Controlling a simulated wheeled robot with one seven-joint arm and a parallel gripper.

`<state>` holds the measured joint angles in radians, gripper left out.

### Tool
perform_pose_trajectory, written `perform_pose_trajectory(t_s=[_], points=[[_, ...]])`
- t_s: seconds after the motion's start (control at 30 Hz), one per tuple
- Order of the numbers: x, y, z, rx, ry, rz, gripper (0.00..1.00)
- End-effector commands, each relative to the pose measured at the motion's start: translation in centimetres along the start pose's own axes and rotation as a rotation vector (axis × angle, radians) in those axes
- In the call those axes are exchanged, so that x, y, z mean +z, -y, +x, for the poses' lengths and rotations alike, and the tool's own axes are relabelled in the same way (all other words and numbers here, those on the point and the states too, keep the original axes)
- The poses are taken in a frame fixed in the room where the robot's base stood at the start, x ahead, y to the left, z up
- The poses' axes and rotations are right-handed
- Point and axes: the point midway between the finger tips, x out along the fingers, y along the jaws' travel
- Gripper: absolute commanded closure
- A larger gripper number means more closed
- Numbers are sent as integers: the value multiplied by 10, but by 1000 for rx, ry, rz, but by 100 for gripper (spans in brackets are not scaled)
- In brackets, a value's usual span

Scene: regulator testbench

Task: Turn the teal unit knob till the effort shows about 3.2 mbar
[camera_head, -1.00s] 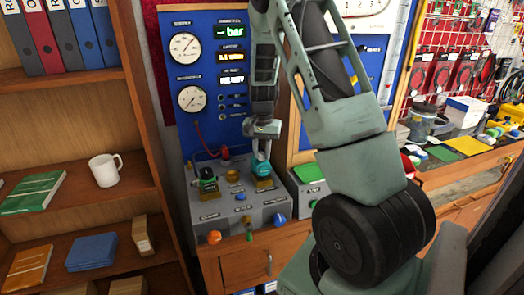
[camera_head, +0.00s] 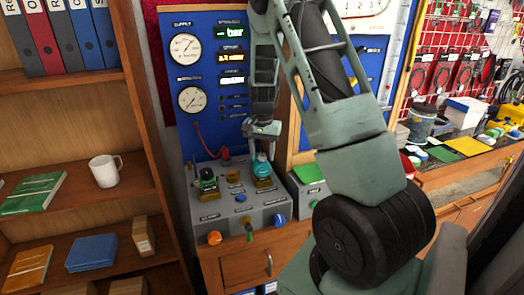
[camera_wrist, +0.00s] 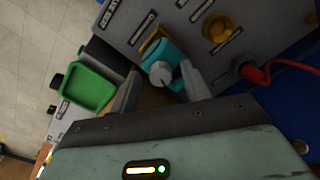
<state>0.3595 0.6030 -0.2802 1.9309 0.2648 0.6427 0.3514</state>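The teal unit (camera_head: 262,168) stands on the right part of the grey bench block. It also shows in the wrist view (camera_wrist: 157,52), with a pale grey knob (camera_wrist: 161,74) on the side facing me. My gripper (camera_wrist: 162,72) is open, with one finger on each side of the knob. The right finger looks close to the knob; I cannot tell whether it touches. In the head view my gripper (camera_head: 262,146) is just above the teal unit. An amber display (camera_head: 230,58) and a white display (camera_head: 231,80) sit on the blue panel; their text is too small to read.
The grey bench block (camera_head: 228,217) also carries a green-topped unit (camera_head: 207,178), a brass fitting, an orange knob (camera_head: 214,237) and a blue knob (camera_head: 280,219). A red hose (camera_wrist: 262,72) lies right of the teal unit in the wrist view. A green tray (camera_wrist: 88,88) is at left.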

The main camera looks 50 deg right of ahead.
Motion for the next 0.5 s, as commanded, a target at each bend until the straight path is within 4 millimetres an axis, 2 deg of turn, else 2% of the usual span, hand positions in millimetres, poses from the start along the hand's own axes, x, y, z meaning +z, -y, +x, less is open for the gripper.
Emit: perform_pose_trajectory(t_s=[0.13,0.27,0.5], points=[[-1,1,-6,-2,-2,-1,53],[-1,1,-23,-3,-4,-2,53],[-1,1,-78,-5,-6,-1,53]])
